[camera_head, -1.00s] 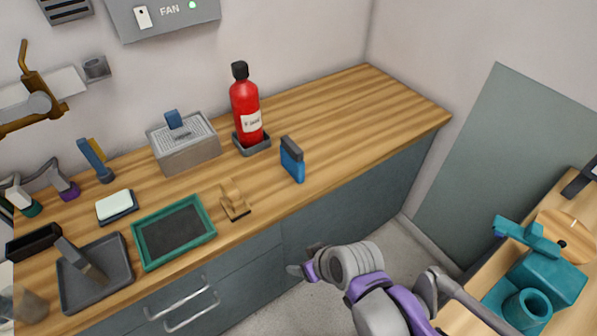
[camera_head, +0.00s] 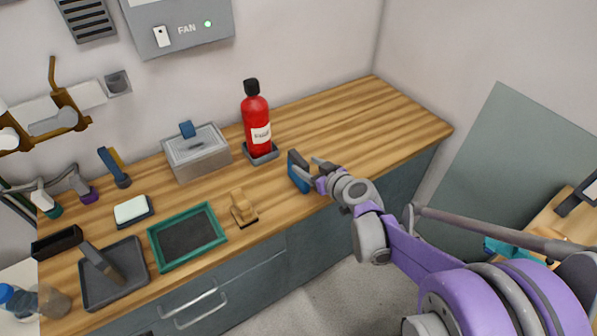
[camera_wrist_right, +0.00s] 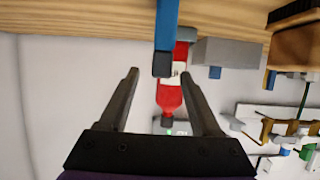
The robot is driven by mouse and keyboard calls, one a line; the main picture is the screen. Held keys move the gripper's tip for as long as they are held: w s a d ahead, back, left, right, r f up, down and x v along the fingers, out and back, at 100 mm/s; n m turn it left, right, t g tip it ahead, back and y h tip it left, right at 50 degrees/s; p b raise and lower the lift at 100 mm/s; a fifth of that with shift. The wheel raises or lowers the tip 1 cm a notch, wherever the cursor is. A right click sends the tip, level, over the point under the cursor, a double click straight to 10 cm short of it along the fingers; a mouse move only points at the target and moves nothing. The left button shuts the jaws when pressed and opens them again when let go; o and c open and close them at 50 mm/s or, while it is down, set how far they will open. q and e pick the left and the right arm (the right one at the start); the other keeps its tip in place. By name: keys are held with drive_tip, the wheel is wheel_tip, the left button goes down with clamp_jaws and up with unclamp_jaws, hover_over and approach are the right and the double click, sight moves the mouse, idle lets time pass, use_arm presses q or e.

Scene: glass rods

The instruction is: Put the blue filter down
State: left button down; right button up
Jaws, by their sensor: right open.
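The blue filter (camera_head: 298,179), a blue block with a dark top, stands upright on the wooden counter (camera_head: 350,110), right of the red bottle. In the right wrist view it is the blue bar (camera_wrist_right: 167,25) with a dark end, at the top. My right gripper (camera_head: 317,173) is open beside the filter in the head view. In the wrist view, the open fingers (camera_wrist_right: 160,76) lie on either side of the filter's dark end; I see no grip on it. My left gripper is in neither view.
The red bottle (camera_head: 255,118) stands in a dark tray behind the filter. A grey box (camera_head: 197,157), tan stamp-like block (camera_head: 243,207) and green-rimmed tray (camera_head: 214,222) are to the left. The counter's right end is clear.

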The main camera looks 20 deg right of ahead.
sight(299, 161)
drive_tip(key=x, duration=0.5)
drive_tip(key=shift+w+a+f+b, duration=0.1)
drive_tip(key=shift+w+b, duration=0.1)
drive_tip(key=shift+b, duration=0.1)
clamp_jaws()
